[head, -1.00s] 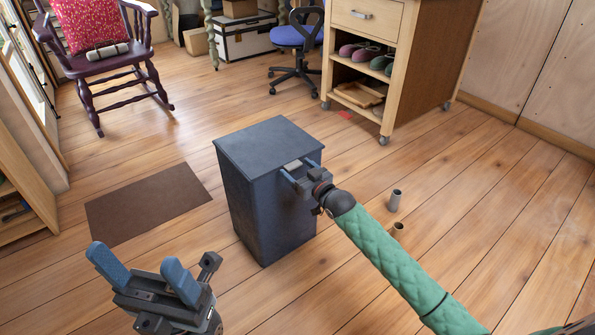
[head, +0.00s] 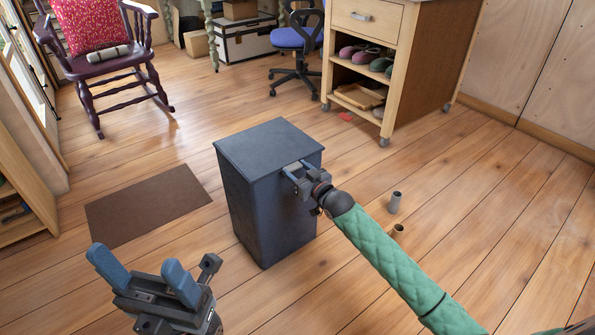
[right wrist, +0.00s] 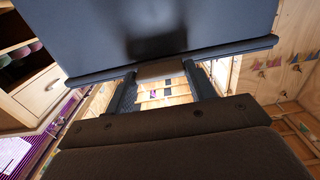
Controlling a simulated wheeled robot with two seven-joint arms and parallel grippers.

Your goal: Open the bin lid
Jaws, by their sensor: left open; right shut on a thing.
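The dark grey bin (head: 272,205) stands upright on the plank floor in the middle of the head view. Its flat lid (head: 268,144) lies level on top and looks shut. My right gripper (head: 296,172) is at the lid's right front edge, shut on the lid's small tab, which is mostly hidden by the fingers.
A brown mat (head: 149,203) lies left of the bin. A wooden cabinet on casters (head: 430,62), a blue chair (head: 292,40) and a rocking chair (head: 112,60) stand behind.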

